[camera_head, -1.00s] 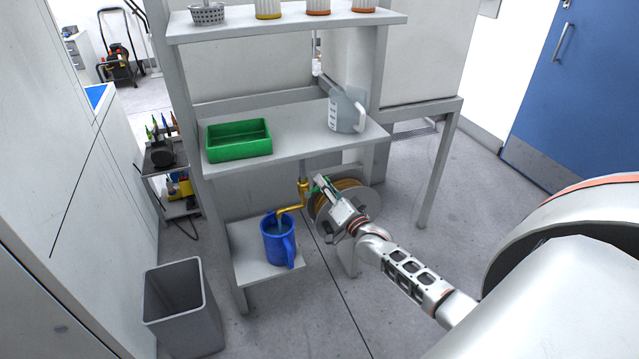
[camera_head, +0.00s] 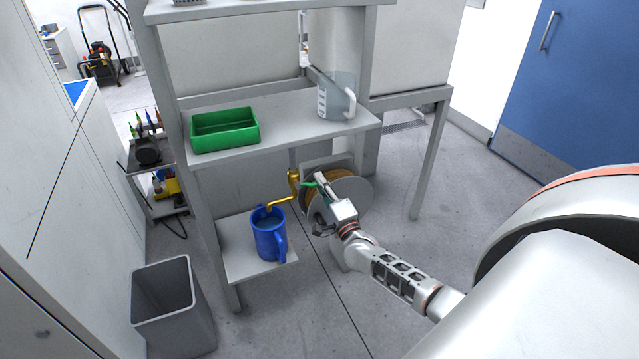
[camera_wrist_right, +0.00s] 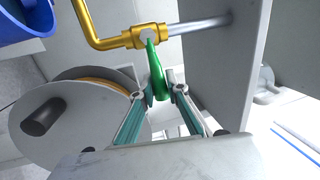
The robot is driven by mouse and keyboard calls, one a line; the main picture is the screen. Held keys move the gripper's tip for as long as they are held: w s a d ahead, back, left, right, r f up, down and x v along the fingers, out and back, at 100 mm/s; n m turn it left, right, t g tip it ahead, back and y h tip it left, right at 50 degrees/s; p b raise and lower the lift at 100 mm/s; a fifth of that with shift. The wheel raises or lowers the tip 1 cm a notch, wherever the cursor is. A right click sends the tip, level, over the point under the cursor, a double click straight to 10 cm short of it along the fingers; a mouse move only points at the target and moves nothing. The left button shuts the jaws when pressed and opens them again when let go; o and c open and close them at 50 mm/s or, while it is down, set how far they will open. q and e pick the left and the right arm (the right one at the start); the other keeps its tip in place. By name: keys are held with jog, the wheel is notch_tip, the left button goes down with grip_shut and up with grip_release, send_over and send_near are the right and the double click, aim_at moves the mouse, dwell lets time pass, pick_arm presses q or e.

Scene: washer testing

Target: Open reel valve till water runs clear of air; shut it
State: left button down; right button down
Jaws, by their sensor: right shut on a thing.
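The brass reel valve (camera_head: 293,181) hangs under the middle shelf, with its spout bent over the blue jug (camera_head: 268,240). In the right wrist view the brass valve body (camera_wrist_right: 146,37) carries a green lever (camera_wrist_right: 157,75) that points toward my gripper. My right gripper (camera_wrist_right: 160,95) is shut on the green lever, one finger on each side. In the head view this gripper (camera_head: 319,183) is beside the valve, in front of the hose reel (camera_head: 352,196). The jug stands upright on the low shelf; I cannot tell whether water is flowing. My left gripper is not in view.
A green tray (camera_head: 225,140) and a clear measuring jug (camera_head: 337,97) stand on the middle shelf (camera_head: 285,133). A grey bin (camera_head: 172,320) is on the floor at lower left. A shelf leg (camera_head: 428,160) stands right of the reel. Floor at right is open.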

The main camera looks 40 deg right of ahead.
jog(key=shift+f+m, duration=0.1)
jog(key=shift+m, duration=0.2)
jog(key=c, duration=2)
grip_release()
jog(key=shift+o, duration=0.2)
jog(key=shift+s+a+f, duration=0.1)
jog(key=shift+s+f, duration=0.15)
jog(key=shift+s, duration=0.25)
jog(key=v, duration=1.1)
jog(key=shift+a+r, duration=0.1)
jog(key=shift+a, duration=0.05)
